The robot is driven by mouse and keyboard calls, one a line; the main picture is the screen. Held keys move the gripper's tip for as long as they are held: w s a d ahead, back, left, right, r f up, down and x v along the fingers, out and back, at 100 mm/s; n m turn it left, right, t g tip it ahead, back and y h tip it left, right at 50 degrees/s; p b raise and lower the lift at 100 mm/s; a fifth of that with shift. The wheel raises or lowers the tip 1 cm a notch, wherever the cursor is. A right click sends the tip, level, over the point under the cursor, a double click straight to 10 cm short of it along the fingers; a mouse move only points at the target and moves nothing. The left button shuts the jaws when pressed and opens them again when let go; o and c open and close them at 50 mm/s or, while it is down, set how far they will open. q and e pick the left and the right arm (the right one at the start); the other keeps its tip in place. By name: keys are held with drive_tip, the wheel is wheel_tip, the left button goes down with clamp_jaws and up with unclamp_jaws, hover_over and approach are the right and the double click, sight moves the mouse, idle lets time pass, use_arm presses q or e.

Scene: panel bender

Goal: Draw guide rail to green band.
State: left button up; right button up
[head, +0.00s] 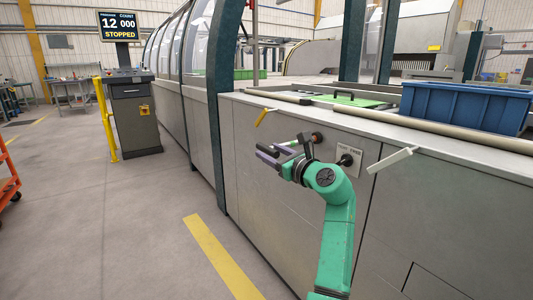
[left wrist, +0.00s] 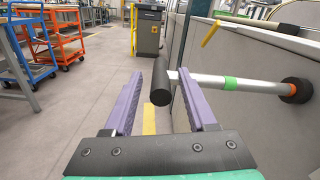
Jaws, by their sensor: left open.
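The guide rail is a silver rod (left wrist: 258,86) that sticks out of a dark collar with an orange ring (left wrist: 291,90) in the grey machine panel. A green band (left wrist: 231,84) shows around the rod, outside the collar. A black bar handle (left wrist: 160,90) sits at the rod's outer end. In the left wrist view, my left gripper (left wrist: 158,88) has its purple fingers apart, with the handle showing between them; contact cannot be told. In the head view, my left gripper (head: 266,156) is beside the panel and hides much of the rail. My right gripper is not in view.
A yellow lever (head: 264,116) and a pale lever (head: 392,160) stick out from the panel near my arm. A blue bin (head: 462,107) stands on the machine top. A console (head: 133,112) and yellow post (head: 105,120) stand left; the floor between is clear.

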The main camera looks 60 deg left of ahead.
use_arm(q)
drive_tip(key=a, duration=0.2)
drive_tip(key=shift+a, duration=0.3)
clamp_jaws()
idle(1.2)
